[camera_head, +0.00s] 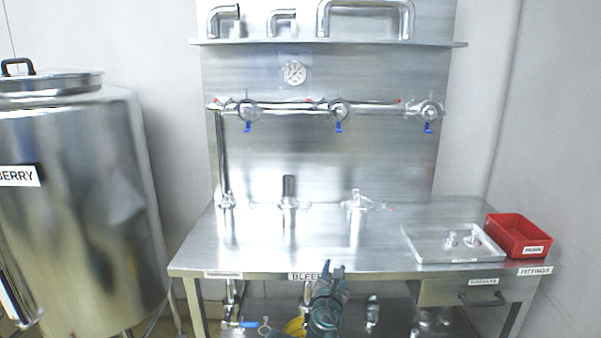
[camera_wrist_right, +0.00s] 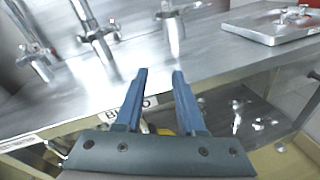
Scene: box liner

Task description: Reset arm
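My right gripper (camera_head: 332,270) is in front of the steel workbench (camera_head: 250,255), near the middle of its front edge, by the label that starts "BLEE". In the right wrist view its two blue fingers (camera_wrist_right: 158,75) stand apart with nothing between them. The bench edge and top show beyond the fingertips, and I see no contact. My left gripper is in neither view.
A metal tray (camera_head: 413,240) with small fittings and a red bin (camera_head: 519,220) stand on the bench's right. Several steel fittings stand at its back, below a pipe with blue-handled valves (camera_head: 338,110). A large steel tank (camera_head: 75,190) stands left. The bench's front middle is clear.

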